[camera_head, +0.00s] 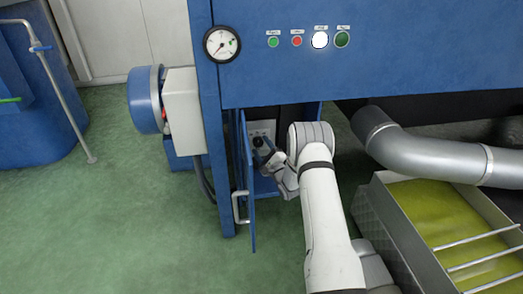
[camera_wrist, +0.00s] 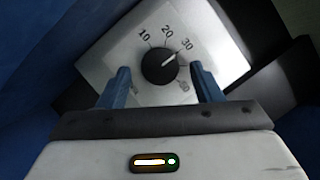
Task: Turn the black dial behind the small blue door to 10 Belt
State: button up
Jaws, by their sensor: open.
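The black dial (camera_wrist: 158,66) sits on a pale plate (camera_wrist: 112,58) with the numbers 10, 20 and 30. Another marking at lower right is partly hidden by a finger. The dial's white pointer line aims right and slightly up, close to 30. My gripper (camera_wrist: 160,72) is open, with one blue finger on each side of the dial; I cannot tell whether they touch it. In the head view, the small blue door (camera_head: 247,180) stands open, with a white handle (camera_head: 240,208). The dial (camera_head: 258,141) shows behind it, and my gripper (camera_head: 267,158) reaches into the opening.
A pressure gauge (camera_head: 222,43) and several buttons (camera_head: 320,40) are on the blue machine above. A grey pipe (camera_head: 430,150) and a metal tray of yellow-green liquid (camera_head: 378,205) are at right. Green floor (camera_head: 130,220) is clear at left.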

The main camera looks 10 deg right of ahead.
jog(key=shift+w, duration=0.2)
jog(key=c, duration=0.9)
jog(key=shift+a, duration=0.2)
jog(key=shift+c, duration=0.5)
jog(key=shift+d, duration=0.1)
